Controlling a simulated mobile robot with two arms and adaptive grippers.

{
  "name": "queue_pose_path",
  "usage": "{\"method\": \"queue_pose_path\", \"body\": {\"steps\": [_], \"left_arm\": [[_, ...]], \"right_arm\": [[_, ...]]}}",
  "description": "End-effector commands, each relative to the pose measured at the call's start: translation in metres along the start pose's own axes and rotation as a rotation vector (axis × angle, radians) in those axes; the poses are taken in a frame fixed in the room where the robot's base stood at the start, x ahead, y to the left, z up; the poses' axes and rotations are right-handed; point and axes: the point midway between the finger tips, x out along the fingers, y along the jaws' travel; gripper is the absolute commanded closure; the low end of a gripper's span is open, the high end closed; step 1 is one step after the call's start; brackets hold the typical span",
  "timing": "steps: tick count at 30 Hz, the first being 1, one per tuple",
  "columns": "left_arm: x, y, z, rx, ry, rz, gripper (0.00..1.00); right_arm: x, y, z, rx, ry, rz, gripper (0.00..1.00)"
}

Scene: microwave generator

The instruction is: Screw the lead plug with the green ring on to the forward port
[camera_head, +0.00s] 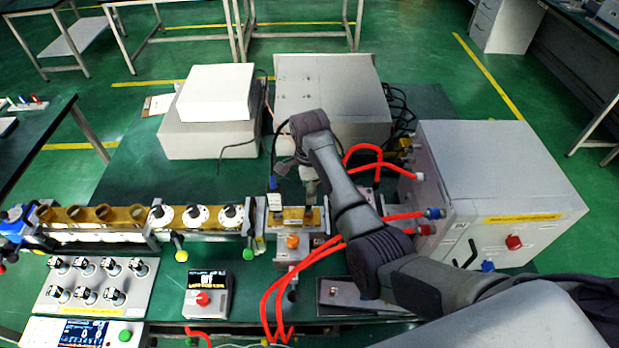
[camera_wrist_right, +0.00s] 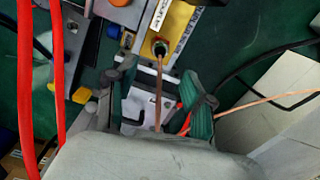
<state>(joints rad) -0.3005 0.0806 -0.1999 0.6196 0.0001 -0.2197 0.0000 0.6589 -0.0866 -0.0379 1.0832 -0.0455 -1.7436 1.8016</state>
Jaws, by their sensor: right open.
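In the right wrist view, a lead plug with a green ring (camera_wrist_right: 160,46) sits at the end of a yellow block (camera_wrist_right: 178,25). I cannot tell how far it is seated. Its copper-coloured lead (camera_wrist_right: 158,95) runs back between the fingers of my right gripper (camera_wrist_right: 158,76). This gripper is open, its fingers on either side of the lead, with the plug just beyond the fingertips. In the head view my right gripper (camera_head: 296,174) is above the right end of the bench assembly, near the brass block (camera_head: 293,217); plug and port are too small to tell there. My left gripper is not in view.
Red hoses (camera_head: 290,288) loop left of my right arm to the grey cabinet (camera_head: 500,190). Grey boxes (camera_head: 330,90) stand behind. Left are a waveguide row (camera_head: 110,237), a knob panel (camera_head: 95,283) and a red-button box (camera_head: 207,295). Green tabletop (camera_head: 130,185) behind the row is free.

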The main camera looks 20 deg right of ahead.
Motion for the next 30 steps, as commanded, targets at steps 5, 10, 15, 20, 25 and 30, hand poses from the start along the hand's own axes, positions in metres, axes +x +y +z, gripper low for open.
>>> {"method": "queue_pose_path", "body": {"steps": [5, 10, 15, 20, 25, 30], "left_arm": [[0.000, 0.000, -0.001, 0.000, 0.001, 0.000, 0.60], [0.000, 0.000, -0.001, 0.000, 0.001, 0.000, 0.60], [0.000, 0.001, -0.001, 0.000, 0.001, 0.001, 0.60], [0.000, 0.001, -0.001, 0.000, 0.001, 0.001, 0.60], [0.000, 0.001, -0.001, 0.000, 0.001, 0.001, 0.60], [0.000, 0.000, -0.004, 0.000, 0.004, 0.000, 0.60]], "right_arm": [[-0.031, -0.001, 0.000, 0.000, 0.000, -0.003, 0.48], [-0.045, -0.001, 0.000, 0.000, 0.000, -0.001, 0.48], [-0.047, -0.001, 0.000, 0.000, 0.000, -0.001, 0.48], [-0.047, -0.001, 0.000, 0.000, 0.001, -0.001, 0.48], [-0.047, -0.001, -0.001, 0.000, 0.001, -0.001, 0.48], [-0.046, 0.000, -0.001, 0.000, 0.001, 0.000, 0.48]]}}
